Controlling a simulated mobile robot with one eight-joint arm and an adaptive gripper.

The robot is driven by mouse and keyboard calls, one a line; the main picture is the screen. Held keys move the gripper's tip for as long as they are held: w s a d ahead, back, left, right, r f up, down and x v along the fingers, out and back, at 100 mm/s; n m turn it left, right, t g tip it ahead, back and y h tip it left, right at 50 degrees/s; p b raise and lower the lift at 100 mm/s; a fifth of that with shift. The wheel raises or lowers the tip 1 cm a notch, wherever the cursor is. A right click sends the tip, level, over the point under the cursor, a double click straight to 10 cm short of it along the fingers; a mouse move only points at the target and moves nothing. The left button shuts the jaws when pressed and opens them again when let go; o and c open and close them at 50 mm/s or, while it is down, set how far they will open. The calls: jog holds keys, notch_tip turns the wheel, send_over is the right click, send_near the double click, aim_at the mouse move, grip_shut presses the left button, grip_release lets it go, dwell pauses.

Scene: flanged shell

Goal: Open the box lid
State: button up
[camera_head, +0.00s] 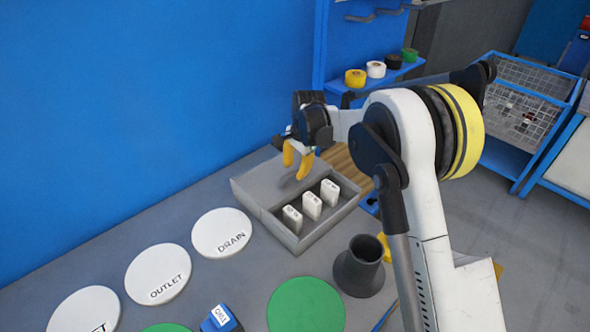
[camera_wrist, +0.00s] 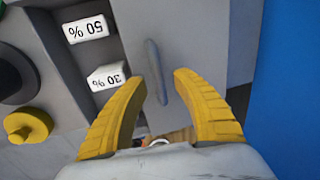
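The grey box (camera_head: 322,232) stands on the workbench with one compartment uncovered, showing three white labelled blocks (camera_head: 311,206). A flat grey lid (camera_head: 262,181) covers its back part. In the wrist view the lid (camera_wrist: 200,40) carries a slim grey handle (camera_wrist: 157,72). My gripper (camera_head: 298,166) is over the lid with its yellow fingers apart. In the wrist view the gripper (camera_wrist: 160,77) has its fingertips on either side of the handle's near end, and I cannot tell whether they touch it. Blocks marked 50% (camera_wrist: 86,29) and 30% (camera_wrist: 106,77) show beside the lid.
White discs marked DRAIN (camera_head: 221,233) and OUTLET (camera_head: 158,274), a green disc (camera_head: 306,304) and a blue block (camera_head: 220,319) lie in front. The blue wall (camera_head: 130,110) rises behind.

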notch_tip(320, 180, up, 11)
jog(key=s+d, duration=0.1)
jog(key=shift+s+d+r, duration=0.2)
jog(key=shift+s+d, duration=0.1)
jog(key=shift+s, duration=0.05)
jog(key=s+d+r+n+t+b, duration=0.1)
jog(key=s+d+r+n, duration=0.1)
jog(key=s+d+r, duration=0.45)
jog(key=s+d+r+n+t, duration=0.25)
jog(key=s+d, duration=0.45)
jog(key=s, duration=0.4)
jog(key=s+d+f+n+t, duration=0.1)
jog(key=s+d+f+n, duration=0.1)
jog(key=s, duration=0.6)
jog(key=s+d+f+n+t+h, duration=0.1)
jog(key=s+d+f, duration=0.3)
jog(key=s, duration=0.4)
jog(key=shift+s+d+n+h+b, duration=0.3)
jog(key=shift+s+d+n+b, duration=0.15)
jog(key=shift+n, duration=0.3)
